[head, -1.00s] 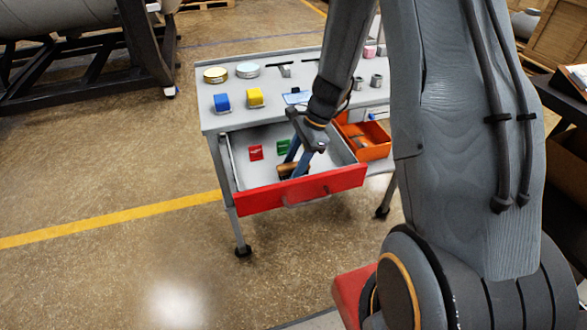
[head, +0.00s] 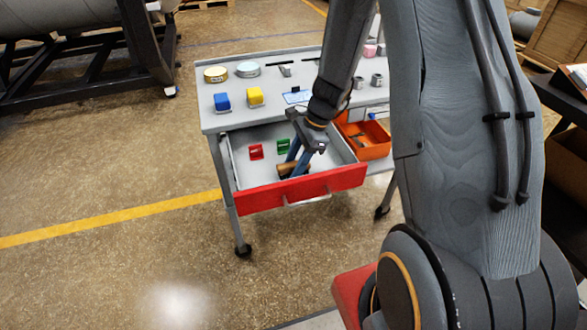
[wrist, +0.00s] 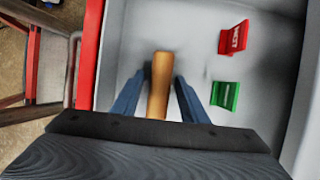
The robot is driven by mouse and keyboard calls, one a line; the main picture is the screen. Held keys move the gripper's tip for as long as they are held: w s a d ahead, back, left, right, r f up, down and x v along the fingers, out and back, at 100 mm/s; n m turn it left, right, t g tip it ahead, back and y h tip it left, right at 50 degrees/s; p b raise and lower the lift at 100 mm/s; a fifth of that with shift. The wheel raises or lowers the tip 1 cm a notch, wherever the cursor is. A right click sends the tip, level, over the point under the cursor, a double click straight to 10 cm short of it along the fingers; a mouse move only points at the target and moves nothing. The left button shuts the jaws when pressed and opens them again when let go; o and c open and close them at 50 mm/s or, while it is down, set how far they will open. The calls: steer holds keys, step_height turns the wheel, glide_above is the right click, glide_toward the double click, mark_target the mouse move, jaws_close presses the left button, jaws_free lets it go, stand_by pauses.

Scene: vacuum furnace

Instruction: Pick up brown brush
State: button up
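The brown brush (wrist: 160,85) lies in the open drawer of the cart; its cylindrical wooden handle shows in the wrist view, and its near end is hidden behind my gripper body. In the head view the brush (head: 293,166) is partly covered by my fingers. My gripper (wrist: 159,77) is open, with one blue finger on each side of the handle. A narrow gap shows between the handle and each finger.
The grey drawer has a red front (head: 300,189). A red block (wrist: 233,37) and a green block (wrist: 225,93) lie right of the brush in the wrist view. An orange bin (head: 372,150) stands beside the drawer. Several items lie on the cart top (head: 300,75).

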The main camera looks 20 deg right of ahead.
mark_target(294, 164)
jaws_close()
steer(key=shift+r, duration=0.15)
step_height(294, 164, up, 10)
steer(key=shift+r+b, duration=0.15)
steer(key=shift+b, duration=0.3)
